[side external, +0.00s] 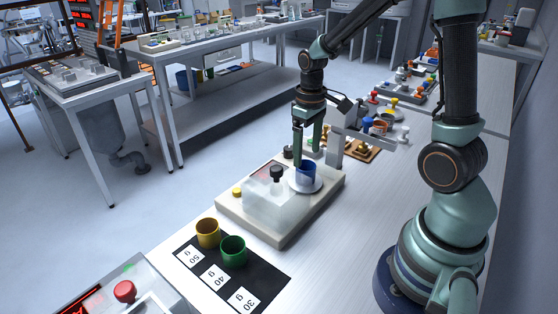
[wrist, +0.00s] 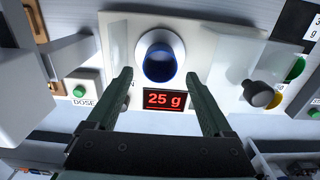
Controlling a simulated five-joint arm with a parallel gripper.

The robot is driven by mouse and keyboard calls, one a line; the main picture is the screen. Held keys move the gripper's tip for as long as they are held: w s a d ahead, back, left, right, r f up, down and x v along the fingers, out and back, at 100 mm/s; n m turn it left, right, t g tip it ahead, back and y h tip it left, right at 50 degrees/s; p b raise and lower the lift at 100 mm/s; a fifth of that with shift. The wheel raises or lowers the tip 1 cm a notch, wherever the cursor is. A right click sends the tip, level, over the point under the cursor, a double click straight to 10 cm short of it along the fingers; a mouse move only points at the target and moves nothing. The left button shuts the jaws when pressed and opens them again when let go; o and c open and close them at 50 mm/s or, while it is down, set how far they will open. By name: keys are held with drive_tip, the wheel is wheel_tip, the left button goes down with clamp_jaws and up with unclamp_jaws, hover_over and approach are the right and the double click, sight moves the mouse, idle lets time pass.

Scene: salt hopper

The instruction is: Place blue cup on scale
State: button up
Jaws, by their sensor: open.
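The blue cup (side external: 306,172) stands upright on the round white pan of the scale (side external: 284,228). In the wrist view the blue cup (wrist: 159,63) is on the pan, and the scale's red display (wrist: 167,100) reads 25 g. My gripper (side external: 307,158) is just above and around the cup in the side view. In the wrist view my gripper (wrist: 163,78) has its two fingers spread wide, with visible gaps on both sides of the cup. It is open and holds nothing. The cup's contents cannot be made out.
A clear cover with a black knob (side external: 277,172) stands beside the pan. Yellow (side external: 208,233) and green (side external: 233,250) cups stand on a black mat (side external: 268,280) with weight labels. A grey dispenser (side external: 338,120) with a DOSE button (wrist: 79,91) stands close to the pan.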

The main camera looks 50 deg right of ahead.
drive_tip(key=s+a+r+t, duration=0.2)
drive_tip(key=a+r, duration=0.3)
drive_tip(key=r, duration=0.1)
drive_tip(key=s+a+r+t, duration=0.3)
drive_tip(key=a+r, duration=0.2)
drive_tip(key=r, duration=0.2)
drive_tip(key=shift+s+r+t, duration=0.25)
drive_tip(key=shift+r+t, duration=0.05)
